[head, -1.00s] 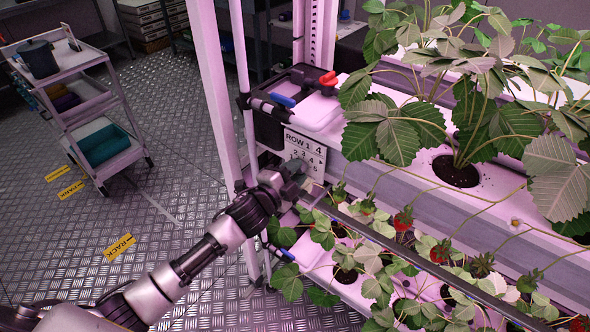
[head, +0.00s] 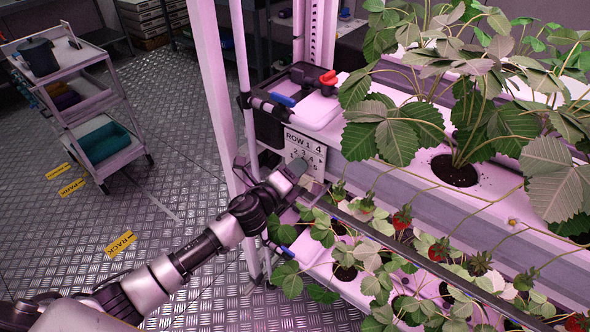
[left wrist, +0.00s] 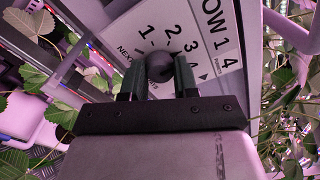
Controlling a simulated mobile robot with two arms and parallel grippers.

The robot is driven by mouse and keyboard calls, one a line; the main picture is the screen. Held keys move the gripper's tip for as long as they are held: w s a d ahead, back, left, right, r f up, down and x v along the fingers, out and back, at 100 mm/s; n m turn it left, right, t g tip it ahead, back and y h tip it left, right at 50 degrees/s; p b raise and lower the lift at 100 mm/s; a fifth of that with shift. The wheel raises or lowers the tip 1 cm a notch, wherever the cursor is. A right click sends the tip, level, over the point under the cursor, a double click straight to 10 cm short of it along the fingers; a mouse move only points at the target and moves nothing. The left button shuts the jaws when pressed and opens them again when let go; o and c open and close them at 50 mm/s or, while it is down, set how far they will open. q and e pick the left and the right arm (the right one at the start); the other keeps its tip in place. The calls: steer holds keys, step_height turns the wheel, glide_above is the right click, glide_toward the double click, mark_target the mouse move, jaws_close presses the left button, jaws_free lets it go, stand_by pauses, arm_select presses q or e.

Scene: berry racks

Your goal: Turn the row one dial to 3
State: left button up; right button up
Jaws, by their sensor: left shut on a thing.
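The row one dial plate (head: 311,149) is a white card on the end of the rack, marked ROW 1 with numbers around the dial. It also shows close up in the left wrist view (left wrist: 205,20), tilted, with 1, 2, 3 and 4 readable. The dark round dial knob (left wrist: 160,64) sits at the middle of these numbers. My left gripper (head: 296,167) is at the plate. In the left wrist view my left gripper (left wrist: 158,80) has its two fingers on either side of the knob, shut on it. The knob's pointer cannot be made out. My right gripper is not in view.
Strawberry plants (head: 470,110) and red berries fill the rack to the right, with leaves and stems close to the gripper. A rack post (head: 212,90) stands left of the plate. A cart (head: 88,110) stands at the left on open metal floor.

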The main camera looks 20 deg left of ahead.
arm_select(q)
steer(key=shift+m, duration=0.5)
steer(key=o, duration=0.9)
steer(key=shift+b+v, duration=0.75)
steer(key=shift+v, duration=4.65)
